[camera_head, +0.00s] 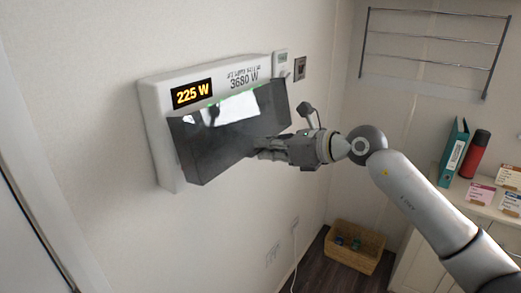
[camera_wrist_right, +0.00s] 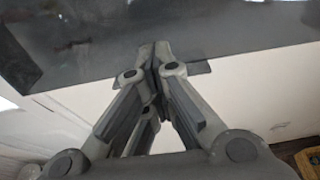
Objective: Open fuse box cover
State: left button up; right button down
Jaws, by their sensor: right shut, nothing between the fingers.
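The fuse box (camera_head: 160,140) is a white housing on the wall, with a lit "225 W" display and "3680 W" printed on its top part. Its dark, glossy cover (camera_head: 215,145) stands out from the housing front; I cannot tell how far it is swung. My right gripper (camera_head: 262,150) is shut and empty at the cover's lower right edge. In the right wrist view, the closed fingertips (camera_wrist_right: 158,55) overlap the lower edge of the dark cover (camera_wrist_right: 75,45). Whether they touch it is unclear. My left gripper is out of view.
A small white wall unit (camera_head: 281,63) and a dark switch (camera_head: 300,69) are right of the fuse box. A wire rack (camera_head: 432,40) hangs at upper right. A counter with a teal binder (camera_head: 454,152) and red bottle (camera_head: 475,153) stands right. A basket (camera_head: 353,247) sits on the floor.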

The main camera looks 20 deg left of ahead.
jog(key=r, duration=0.1)
jog(key=d+r+h+p, duration=0.1)
jog(key=r, duration=0.1)
jog(key=s+d+r+h, duration=0.1)
jog(key=shift+d+r+g+p, duration=0.25)
jog(key=shift+r+g+p, duration=0.05)
jog(key=shift+g+p, duration=0.1)
jog(key=c, duration=1)
grip_release()
jog(key=shift+w+f, duration=0.15)
jog(key=shift+f, duration=0.15)
jog(key=shift+c, duration=0.2)
jog(key=o, duration=1)
jog(key=shift+a, duration=0.25)
jog(key=shift+c, duration=0.2)
jog(key=shift+o, duration=0.4)
jog(key=shift+s+a+r+h, duration=0.1)
jog(key=shift+s+h, duration=0.2)
